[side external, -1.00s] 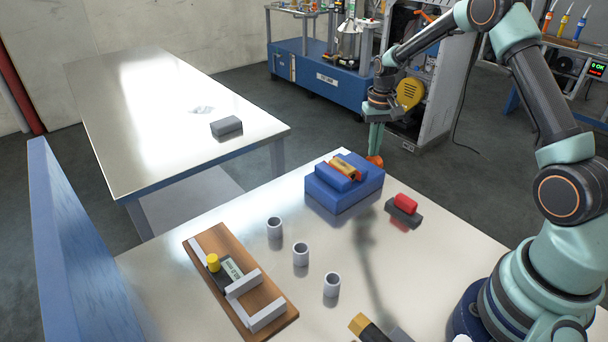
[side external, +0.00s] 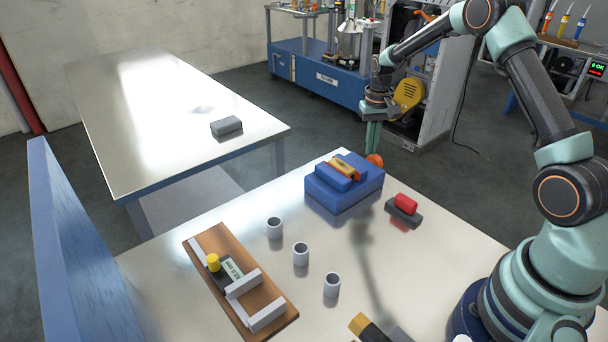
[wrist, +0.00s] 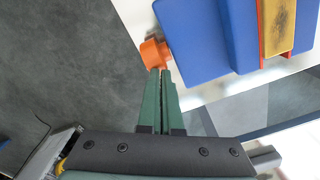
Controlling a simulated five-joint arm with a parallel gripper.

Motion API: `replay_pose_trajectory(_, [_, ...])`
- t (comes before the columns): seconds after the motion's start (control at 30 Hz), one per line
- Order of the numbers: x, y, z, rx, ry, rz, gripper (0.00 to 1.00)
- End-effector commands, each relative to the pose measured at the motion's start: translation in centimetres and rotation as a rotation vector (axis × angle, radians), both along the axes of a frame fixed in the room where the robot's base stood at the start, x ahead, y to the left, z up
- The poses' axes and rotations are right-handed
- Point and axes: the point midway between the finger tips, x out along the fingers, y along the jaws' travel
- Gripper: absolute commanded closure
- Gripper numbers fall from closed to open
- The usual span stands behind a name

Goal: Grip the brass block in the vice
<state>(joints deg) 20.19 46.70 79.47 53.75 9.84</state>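The blue vice (side external: 340,194) stands on the near table, and part of it shows in the wrist view (wrist: 202,38). The brass block (side external: 344,167) lies in its top channel between the blue jaws, beside an orange strip; the block also shows at the right of the wrist view (wrist: 281,22). An orange handle (side external: 376,160) sticks out at the vice's far right side. My gripper (wrist: 159,72) has its green fingers close together at a small orange lobe of the handle (wrist: 152,52), apparently pinching it. The fingertips (side external: 373,151) are partly hidden by the handle in the side view.
A red cylinder on a dark block (side external: 404,207) lies right of the vice. Several grey cups (side external: 301,254) and a wooden board with a gauge (side external: 243,283) lie in front. A grey block (side external: 226,127) rests on the other table. Table space around the vice is mostly clear.

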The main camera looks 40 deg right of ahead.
Motion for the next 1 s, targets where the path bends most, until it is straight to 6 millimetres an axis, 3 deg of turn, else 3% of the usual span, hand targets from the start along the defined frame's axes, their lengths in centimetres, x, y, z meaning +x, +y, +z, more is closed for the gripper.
replay_pose_trajectory(1.0, [0.0, 0.0, 1.7, 0.001, 0.001, 0.0, 1.0])
